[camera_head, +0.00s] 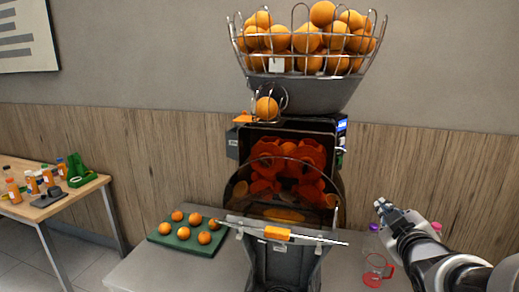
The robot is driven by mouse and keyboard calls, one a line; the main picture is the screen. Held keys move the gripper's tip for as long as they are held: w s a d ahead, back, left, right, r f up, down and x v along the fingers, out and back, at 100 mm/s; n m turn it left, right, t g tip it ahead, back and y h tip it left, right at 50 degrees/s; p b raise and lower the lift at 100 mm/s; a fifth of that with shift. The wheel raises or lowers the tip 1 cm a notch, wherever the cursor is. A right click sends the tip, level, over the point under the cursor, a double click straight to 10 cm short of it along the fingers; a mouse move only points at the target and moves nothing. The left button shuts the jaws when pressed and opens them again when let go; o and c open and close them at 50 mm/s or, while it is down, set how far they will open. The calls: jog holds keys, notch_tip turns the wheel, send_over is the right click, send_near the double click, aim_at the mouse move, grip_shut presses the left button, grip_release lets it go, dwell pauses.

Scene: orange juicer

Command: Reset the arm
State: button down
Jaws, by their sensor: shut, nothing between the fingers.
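My gripper (383,206) is at the right, raised above the counter and to the right of the juicer. Its fingers are together and hold nothing. My arm reaches in from the lower right corner. The orange juicer (290,213) stands in the middle, with a dark body and a see-through front cover. A wire basket (340,62) full of oranges sits on top of it. One orange (266,108) rests just below the basket. My gripper is apart from the juicer.
A green tray (160,238) with several oranges lies on the grey counter (130,272) to the left. A red cup (376,271) stands below my gripper. Purple and pink lids (374,228) show near my arm. A wooden table (75,200) with bottles is at the far left.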

jog(key=s+a+f+m+g, duration=0.2)
jog(key=s+a, duration=0.3)
jog(key=s, duration=0.4)
jog(key=s+a+f+m+g+y, duration=0.1)
jog(key=s+a+f+g, duration=0.3)
jog(key=s, duration=0.6)
jog(key=s+a+f+m+g+y, duration=0.1)
jog(key=s+a+f+m+g, duration=0.2)
jog(key=s, duration=0.7)
jog(key=a+g, duration=0.2)
jog(key=a, duration=0.1)
jog(key=shift+s+a+f, duration=0.2)
jog(key=shift+s+f, duration=0.05)
